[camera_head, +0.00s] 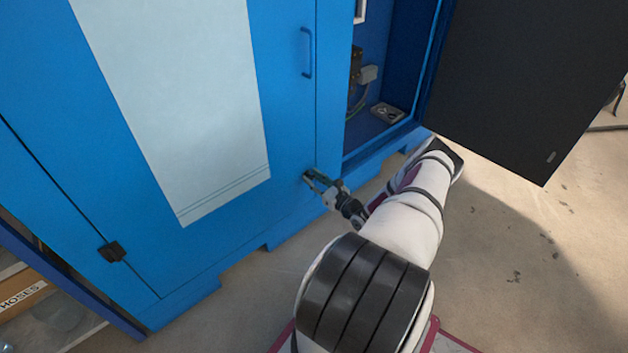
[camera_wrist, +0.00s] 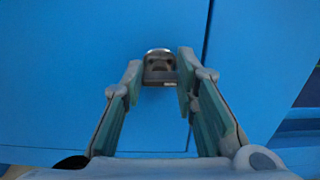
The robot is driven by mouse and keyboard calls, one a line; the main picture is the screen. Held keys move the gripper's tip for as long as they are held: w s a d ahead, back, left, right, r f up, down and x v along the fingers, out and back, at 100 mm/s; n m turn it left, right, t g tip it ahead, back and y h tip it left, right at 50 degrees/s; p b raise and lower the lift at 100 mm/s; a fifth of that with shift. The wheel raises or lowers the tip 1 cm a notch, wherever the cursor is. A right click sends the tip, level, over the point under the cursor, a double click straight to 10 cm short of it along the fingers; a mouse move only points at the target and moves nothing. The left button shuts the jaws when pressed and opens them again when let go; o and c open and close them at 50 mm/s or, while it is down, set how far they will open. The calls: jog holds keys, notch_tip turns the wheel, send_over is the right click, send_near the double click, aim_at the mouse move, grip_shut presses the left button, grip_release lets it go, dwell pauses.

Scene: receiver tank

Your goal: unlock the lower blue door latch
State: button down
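The lower latch (camera_wrist: 160,68) is a small grey and dark fitting on the blue door (camera_wrist: 60,70), just left of a vertical door seam in the wrist view. My gripper (camera_wrist: 160,72) is open, its two green-padded fingers pointing at the door. The fingertips stand on either side of the latch, very close to it; I cannot tell whether they touch it. In the head view my gripper (camera_head: 314,180) is at the lower right of the blue door (camera_head: 285,110), and its fingertips hide the latch.
A blue handle (camera_head: 307,52) is higher on the door. To the right, the cabinet is open, with a dark door panel (camera_head: 530,80) swung out. A black hinge (camera_head: 112,251) is at the lower left. Bare floor (camera_head: 510,270) lies right of my arm.

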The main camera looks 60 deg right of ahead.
jog(key=shift+n, duration=0.3)
jog(key=n+p, duration=0.2)
jog(key=n, duration=0.1)
jog(key=shift+n, duration=0.3)
jog(key=n+p, duration=0.2)
jog(key=n, duration=0.2)
jog(key=shift+a, duration=0.15)
jog(key=n+p, duration=0.2)
jog(key=n, duration=0.3)
jog(key=shift+f, duration=0.1)
jog(key=shift+f+n+p, duration=0.15)
jog(key=shift+n+p, duration=0.65)
jog(key=shift+n, duration=1.5)
jog(key=c, duration=1.2)
grip_release()
jog(key=shift+c, duration=0.2)
